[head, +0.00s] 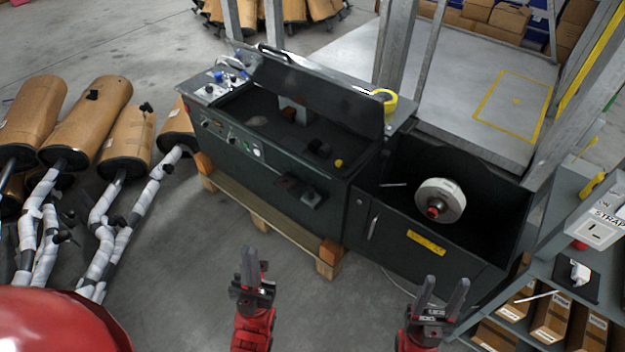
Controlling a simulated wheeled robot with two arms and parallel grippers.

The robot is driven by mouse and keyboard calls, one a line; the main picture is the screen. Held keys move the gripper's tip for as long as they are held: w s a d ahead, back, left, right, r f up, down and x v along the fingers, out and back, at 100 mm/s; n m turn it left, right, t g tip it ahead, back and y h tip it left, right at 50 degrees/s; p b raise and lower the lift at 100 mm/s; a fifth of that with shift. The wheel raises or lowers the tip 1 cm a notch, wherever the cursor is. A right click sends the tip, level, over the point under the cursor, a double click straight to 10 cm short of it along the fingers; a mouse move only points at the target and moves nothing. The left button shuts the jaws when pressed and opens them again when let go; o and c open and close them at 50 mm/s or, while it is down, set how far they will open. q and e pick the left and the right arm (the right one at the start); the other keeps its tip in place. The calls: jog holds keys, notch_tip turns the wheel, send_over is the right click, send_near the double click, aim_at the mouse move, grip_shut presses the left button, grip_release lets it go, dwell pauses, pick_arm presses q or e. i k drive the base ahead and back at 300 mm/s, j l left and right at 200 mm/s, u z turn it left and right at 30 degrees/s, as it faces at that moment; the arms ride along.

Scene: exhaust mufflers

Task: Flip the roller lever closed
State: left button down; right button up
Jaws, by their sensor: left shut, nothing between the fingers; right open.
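The dark green strapping machine (285,150) stands across the middle, with its hinged lid (320,92) raised. A white strap roll (453,193) with a red hub (434,210) sits in the open bay at its right end. A thin light metal bar (393,184) sticks out at the bay's left side; I cannot tell for sure whether it is the roller lever. My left gripper (250,264) is shut and empty, in front of the machine above the floor. My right gripper (443,296) is open and empty, in front of and below the bay, apart from the machine.
Wrapped exhaust mufflers (95,120) lie on the floor at the left. A shelf unit (575,255) with boxes and a STRAP label stands close at the right. Yellow tape (385,100) lies on the machine top. The wooden pallet (265,208) is under the machine. Open floor lies in front.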

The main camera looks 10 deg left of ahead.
aim_at(339, 163)
jog(key=k+j, duration=0.1)
jog(key=i+j+u, duration=0.2)
jog(key=i+j, duration=0.6)
jog(key=i, duration=0.15)
